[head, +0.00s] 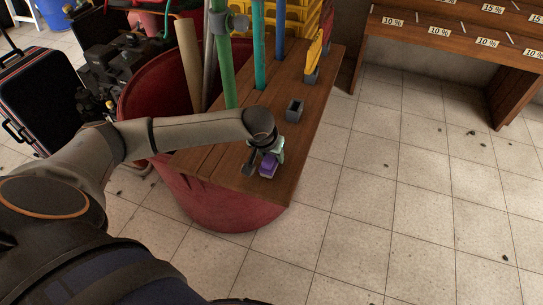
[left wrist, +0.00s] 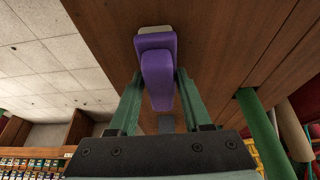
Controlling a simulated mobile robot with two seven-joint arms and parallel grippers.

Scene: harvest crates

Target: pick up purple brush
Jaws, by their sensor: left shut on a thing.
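The purple brush (head: 268,168) is near the front end of the wooden board (head: 222,146). My left gripper (head: 264,158) reaches over the board and is shut on the brush. In the left wrist view the brush's purple handle (left wrist: 156,66) lies between the two green fingers of my left gripper (left wrist: 158,80), with a pale part at its far end. I cannot tell whether the brush still touches the board. My right gripper is not in view.
The board lies across a large red tub (head: 225,207). A dark grey holder (head: 294,110) stands on the board, with green and blue poles (head: 260,45) behind it. A black case (head: 38,97) is at the left. Tiled floor (head: 400,190) on the right is mostly clear.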

